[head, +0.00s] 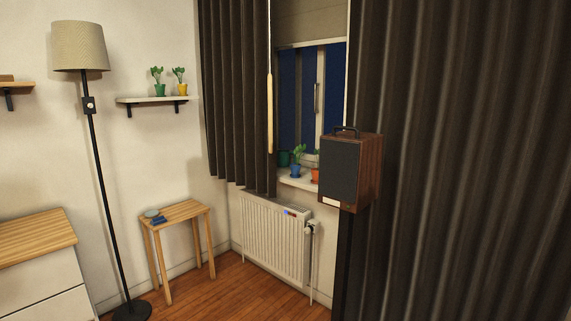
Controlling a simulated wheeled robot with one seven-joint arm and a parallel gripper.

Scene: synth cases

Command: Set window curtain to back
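The window curtain shows as two dark brown pleated panels. The left panel (236,95) hangs over the left side of the window and ends just above the radiator. The right panel (460,160) is wide and near, and fills the right side of the head view. Between them a strip of the window (305,95) shows, dark blue outside. A pale wooden rod (270,112) hangs along the inner edge of the left panel. My gripper is not in the head view.
A wooden speaker (349,170) on a black stand is in front of the gap. A white radiator (275,240) is below the window, potted plants (297,164) on the sill. A small stool (176,215), floor lamp (95,150) and dresser (40,260) are at left. Floor (225,290) is clear between.

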